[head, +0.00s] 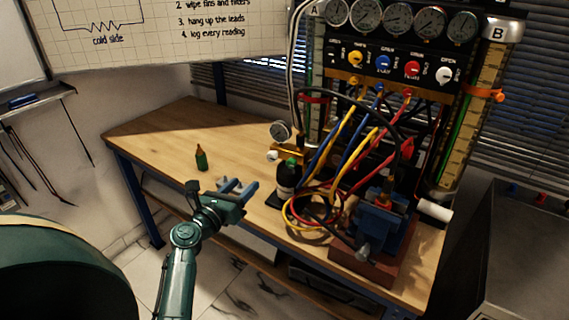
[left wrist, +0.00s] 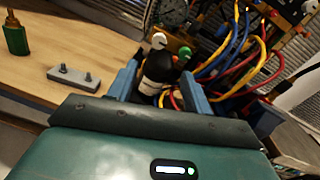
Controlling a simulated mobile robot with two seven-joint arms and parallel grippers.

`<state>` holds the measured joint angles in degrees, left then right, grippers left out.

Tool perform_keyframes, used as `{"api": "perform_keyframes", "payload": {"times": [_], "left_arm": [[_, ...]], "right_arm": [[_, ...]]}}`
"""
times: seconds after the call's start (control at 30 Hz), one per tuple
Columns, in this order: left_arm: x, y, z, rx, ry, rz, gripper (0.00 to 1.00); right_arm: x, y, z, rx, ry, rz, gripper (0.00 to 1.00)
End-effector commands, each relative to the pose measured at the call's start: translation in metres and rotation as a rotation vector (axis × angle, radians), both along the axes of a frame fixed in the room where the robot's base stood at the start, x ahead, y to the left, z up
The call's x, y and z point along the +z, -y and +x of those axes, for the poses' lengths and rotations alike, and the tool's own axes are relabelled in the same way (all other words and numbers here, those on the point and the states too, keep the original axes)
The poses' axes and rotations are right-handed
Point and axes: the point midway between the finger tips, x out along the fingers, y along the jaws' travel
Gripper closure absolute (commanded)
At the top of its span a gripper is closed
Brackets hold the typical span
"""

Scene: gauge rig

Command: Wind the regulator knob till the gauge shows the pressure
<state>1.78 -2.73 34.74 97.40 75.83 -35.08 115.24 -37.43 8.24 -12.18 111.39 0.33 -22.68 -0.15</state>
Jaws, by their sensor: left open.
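A small round gauge (head: 281,131) stands at the back of the bench, left of the hoses; part of it shows in the left wrist view (left wrist: 173,11). Its needle is too small to read. A white knob (head: 273,156) sits on a brass fitting just below it and also shows in the left wrist view (left wrist: 158,41). I take this for the regulator knob. My left gripper (head: 237,185) is open and empty, in front of and left of the knob. In the left wrist view, a black bottle-like body (left wrist: 158,67) appears between the fingers, with a green top (left wrist: 184,56) beside it.
A green-brown bottle (head: 201,158) stands left on the wooden bench (head: 155,133). A grey block with pegs (left wrist: 74,77) lies nearby. Yellow, blue and red hoses (head: 345,150) and a blue vise (head: 380,225) crowd the right. The bench's left part is mostly clear.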

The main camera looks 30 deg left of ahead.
Motion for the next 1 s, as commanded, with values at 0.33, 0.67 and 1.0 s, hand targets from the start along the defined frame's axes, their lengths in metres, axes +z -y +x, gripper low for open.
{"api": "perform_keyframes", "payload": {"times": [0.33,0.67,1.0], "left_arm": [[0.000,-0.001,0.050,0.000,0.008,-0.016,0.50],[-0.002,-0.002,0.112,0.000,0.006,-0.012,0.50],[0.001,-0.002,0.132,0.001,0.004,-0.012,0.50]], "right_arm": [[-0.004,-0.002,0.005,-0.005,0.012,0.009,1.00],[-0.008,-0.006,0.012,-0.007,0.055,0.033,1.00],[-0.007,-0.010,0.009,0.019,0.069,0.033,1.00]]}}
